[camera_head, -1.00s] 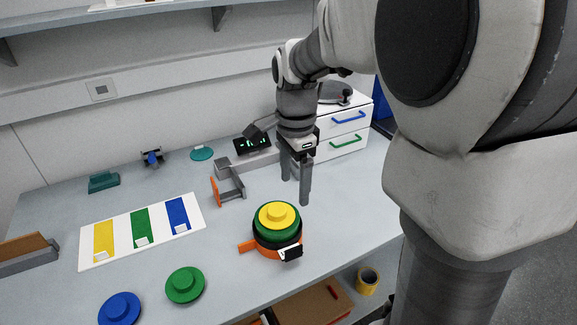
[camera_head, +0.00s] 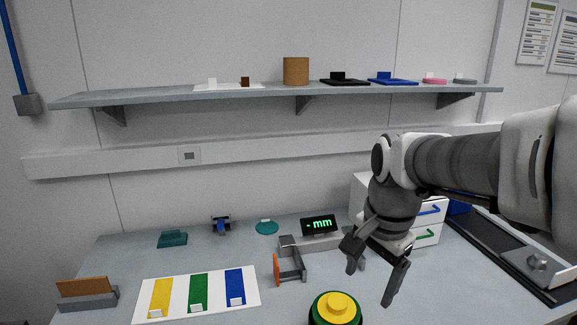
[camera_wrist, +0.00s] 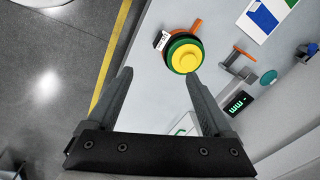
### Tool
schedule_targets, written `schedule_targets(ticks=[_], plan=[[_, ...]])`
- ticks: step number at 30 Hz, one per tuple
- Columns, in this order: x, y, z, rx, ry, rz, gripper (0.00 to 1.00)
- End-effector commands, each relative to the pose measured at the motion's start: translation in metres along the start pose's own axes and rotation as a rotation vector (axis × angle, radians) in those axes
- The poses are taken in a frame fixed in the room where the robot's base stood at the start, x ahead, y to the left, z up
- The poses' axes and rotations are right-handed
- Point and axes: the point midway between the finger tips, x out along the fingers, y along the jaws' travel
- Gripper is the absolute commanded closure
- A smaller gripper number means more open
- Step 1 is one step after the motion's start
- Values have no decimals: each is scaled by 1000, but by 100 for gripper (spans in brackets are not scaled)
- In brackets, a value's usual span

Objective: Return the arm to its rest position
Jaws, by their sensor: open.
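My gripper (camera_head: 378,272) is in the air above the right part of the bench, in front of the drawer unit. Its two fingers are spread, with nothing between them. In the wrist view my gripper (camera_wrist: 158,100) is open too, with bare bench and floor behind the fingers. A stack of round pieces, yellow on green (camera_head: 336,309), stands at the front of the bench, cut off by the lower edge of the head view. In the wrist view the stack (camera_wrist: 186,57) sits beyond the fingertips, apart from them, with an orange handle beside it.
A measuring device with a lit "mm" display (camera_head: 319,225) stands behind a grey bracket with an orange plate (camera_head: 277,270). A white drawer unit (camera_head: 428,217) is close behind my gripper. A white board with coloured strips (camera_head: 218,295) lies left. A loaded shelf (camera_head: 290,95) runs above.

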Motion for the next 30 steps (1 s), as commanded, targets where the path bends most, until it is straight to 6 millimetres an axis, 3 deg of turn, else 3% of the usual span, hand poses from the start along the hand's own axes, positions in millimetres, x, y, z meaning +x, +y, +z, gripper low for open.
schedule_targets(ticks=[6, 15, 21, 30], plan=[[-23, 36, 31, -389, 102, -102, 15], [-30, 74, 62, -843, 268, -151, 15], [-28, 83, 69, -960, 318, -150, 15], [-28, 83, 69, -964, 319, -150, 15]])
